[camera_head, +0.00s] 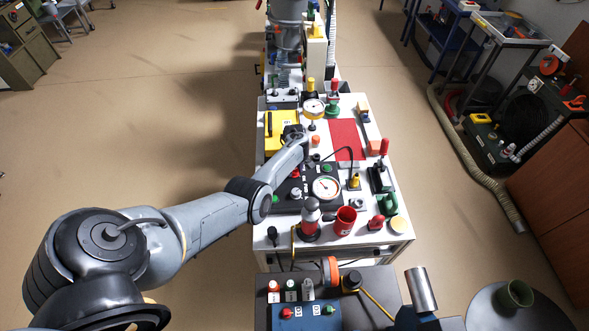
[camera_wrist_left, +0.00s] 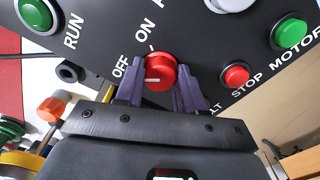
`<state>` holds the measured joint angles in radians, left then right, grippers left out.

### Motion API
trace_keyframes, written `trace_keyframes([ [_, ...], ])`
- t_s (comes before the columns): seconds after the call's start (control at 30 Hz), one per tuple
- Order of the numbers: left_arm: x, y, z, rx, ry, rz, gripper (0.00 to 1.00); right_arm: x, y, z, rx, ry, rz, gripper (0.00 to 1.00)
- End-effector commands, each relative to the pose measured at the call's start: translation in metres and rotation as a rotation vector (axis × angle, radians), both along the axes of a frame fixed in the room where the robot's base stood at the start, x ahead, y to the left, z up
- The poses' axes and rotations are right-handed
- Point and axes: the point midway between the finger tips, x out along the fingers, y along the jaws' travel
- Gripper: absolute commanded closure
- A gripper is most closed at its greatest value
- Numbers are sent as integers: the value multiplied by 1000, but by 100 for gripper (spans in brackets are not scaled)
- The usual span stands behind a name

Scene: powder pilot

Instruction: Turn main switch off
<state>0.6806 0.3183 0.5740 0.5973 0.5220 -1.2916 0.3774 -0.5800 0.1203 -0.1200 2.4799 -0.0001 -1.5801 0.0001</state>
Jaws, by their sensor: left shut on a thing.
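The main switch is a red round knob (camera_wrist_left: 160,72) with a white mark, on a black panel beside the labels OFF and ON. The white mark lies on the knob's lower left; I cannot tell surely which label it points to. My right gripper is in neither view.
A green RUN button (camera_wrist_left: 35,14), a red STOP button (camera_wrist_left: 235,76) and a green MOTOR button (camera_wrist_left: 289,31) sit near the switch. A round gauge (camera_head: 326,188), a red cup (camera_head: 345,220) and a yellow box (camera_head: 278,140) crowd the table (camera_head: 262,237). Floor is clear left.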

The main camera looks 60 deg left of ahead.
Motion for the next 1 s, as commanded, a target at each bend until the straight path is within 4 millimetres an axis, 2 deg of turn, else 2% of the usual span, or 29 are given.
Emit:
trace_keyframes([
  [0.03,-1,0,-1,1,1,1,57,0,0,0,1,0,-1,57],
  [0.17,0,0,-1,1,0,0,37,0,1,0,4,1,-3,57],
  [0.57,0,1,6,2,0,-1,37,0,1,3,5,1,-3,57],
  [0.67,0,1,16,2,0,-1,37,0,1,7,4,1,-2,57],
  [1.0,0,1,72,4,0,-1,37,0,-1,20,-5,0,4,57],
])
